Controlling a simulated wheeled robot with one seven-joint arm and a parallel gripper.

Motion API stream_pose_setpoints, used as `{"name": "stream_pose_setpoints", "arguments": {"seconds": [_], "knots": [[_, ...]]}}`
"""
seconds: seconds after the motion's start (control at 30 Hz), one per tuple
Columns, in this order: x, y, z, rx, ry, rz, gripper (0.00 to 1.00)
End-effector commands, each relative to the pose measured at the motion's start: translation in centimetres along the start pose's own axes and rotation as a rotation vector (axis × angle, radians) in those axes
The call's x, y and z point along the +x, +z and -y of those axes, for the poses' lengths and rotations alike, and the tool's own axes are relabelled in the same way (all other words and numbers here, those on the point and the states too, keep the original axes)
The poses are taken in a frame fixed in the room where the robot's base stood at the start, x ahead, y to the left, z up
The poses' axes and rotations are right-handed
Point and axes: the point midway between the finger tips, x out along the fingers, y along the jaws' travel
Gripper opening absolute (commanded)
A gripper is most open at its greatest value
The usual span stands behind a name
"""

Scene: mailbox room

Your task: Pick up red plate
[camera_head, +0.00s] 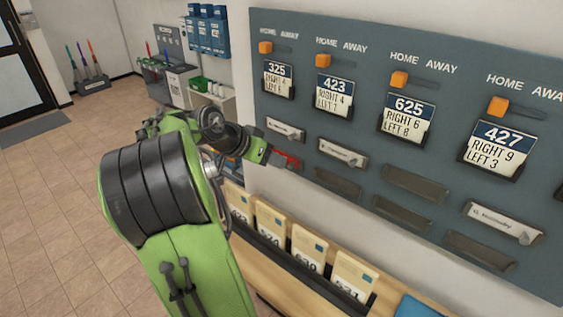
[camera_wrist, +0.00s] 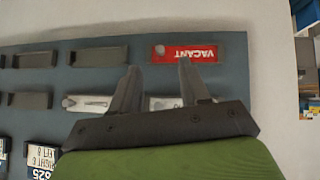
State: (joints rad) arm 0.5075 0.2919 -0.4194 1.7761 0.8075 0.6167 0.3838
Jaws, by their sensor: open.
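The red plate (camera_wrist: 198,53) reads VACANT, upside down in the wrist view, and sits in a dark holder on the blue-grey wall panel. In the head view the red plate (camera_head: 291,160) shows partly, at the left end of the lower holder row, beside my gripper (camera_head: 272,155). In the wrist view my gripper (camera_wrist: 158,67) is open and empty, with its fingers pointing at the panel. One fingertip overlaps the plate in the picture and the other lies left of it. I cannot tell whether they touch.
The panel (camera_head: 374,97) carries number cards, orange sliders and white name plates (camera_head: 342,152). Several empty holders (camera_head: 410,184) continue to the right. Below stands a wooden ledge with envelopes (camera_head: 309,249). Open tiled floor (camera_head: 55,200) lies at left.

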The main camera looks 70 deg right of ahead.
Motion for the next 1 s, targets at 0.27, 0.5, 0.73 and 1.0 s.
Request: {"name": "stream_pose_setpoints", "arguments": {"seconds": [0.27, 0.5, 0.73, 1.0], "knots": [[4.1, -0.1, -0.2, 0.001, 0.004, 0.002, 0.45], [7.1, -0.2, -0.1, 0.0, -0.002, 0.002, 0.45], [7.0, -0.2, 0.0, 0.0, -0.003, 0.002, 0.36], [7.0, -0.2, 0.0, -0.001, -0.003, 0.002, 0.0]]}}
